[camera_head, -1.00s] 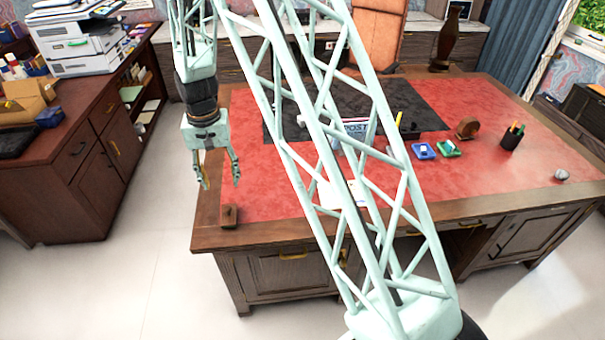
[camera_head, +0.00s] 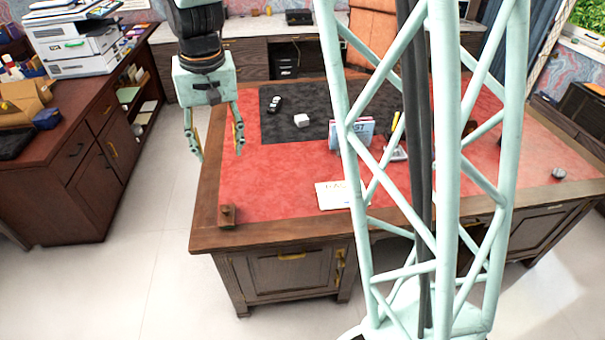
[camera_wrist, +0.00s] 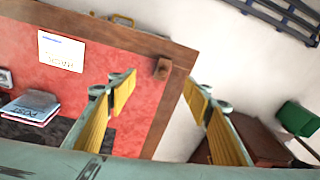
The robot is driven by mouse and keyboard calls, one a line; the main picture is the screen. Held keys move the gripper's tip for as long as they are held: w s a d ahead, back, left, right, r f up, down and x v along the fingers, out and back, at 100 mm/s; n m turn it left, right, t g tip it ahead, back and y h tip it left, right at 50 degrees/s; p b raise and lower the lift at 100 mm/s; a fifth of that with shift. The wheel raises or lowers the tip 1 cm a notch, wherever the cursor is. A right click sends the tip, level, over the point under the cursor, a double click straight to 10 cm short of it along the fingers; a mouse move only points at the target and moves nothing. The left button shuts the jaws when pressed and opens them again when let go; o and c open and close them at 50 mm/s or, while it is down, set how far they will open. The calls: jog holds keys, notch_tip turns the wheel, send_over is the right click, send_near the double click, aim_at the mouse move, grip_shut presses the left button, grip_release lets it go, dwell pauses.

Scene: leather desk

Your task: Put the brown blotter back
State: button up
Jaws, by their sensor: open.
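A small brown block with a knob on top, which looks like the brown blotter (camera_head: 227,215), sits on the near left corner of the desk (camera_head: 207,238). In the wrist view the blotter (camera_wrist: 162,68) shows near the desk's corner, between the lines of my two fingers. My gripper (camera_head: 218,154) is open and empty, fingers pointing down, near the desk's left edge and above it. In the wrist view my gripper (camera_wrist: 161,83) shows both yellow-padded fingers spread apart. The blotter is apart from the fingers.
A white paper (camera_head: 338,195), a blue-and-white booklet (camera_head: 352,134) and a white block (camera_head: 302,120) are on the desk. A black mat (camera_head: 275,128) lies behind. Red leather around the blotter is clear.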

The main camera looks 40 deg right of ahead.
jog(key=s+r+n+t, duration=0.1)
jog(key=s+r, duration=0.8)
jog(key=s, duration=0.4)
jog(key=s+r+n+t, duration=0.1)
jog(key=s+r+n, duration=0.1)
jog(key=s+r, duration=0.85)
jog(key=s+f, duration=0.2)
jog(key=s, duration=1.1)
jog(key=shift+n, duration=0.3)
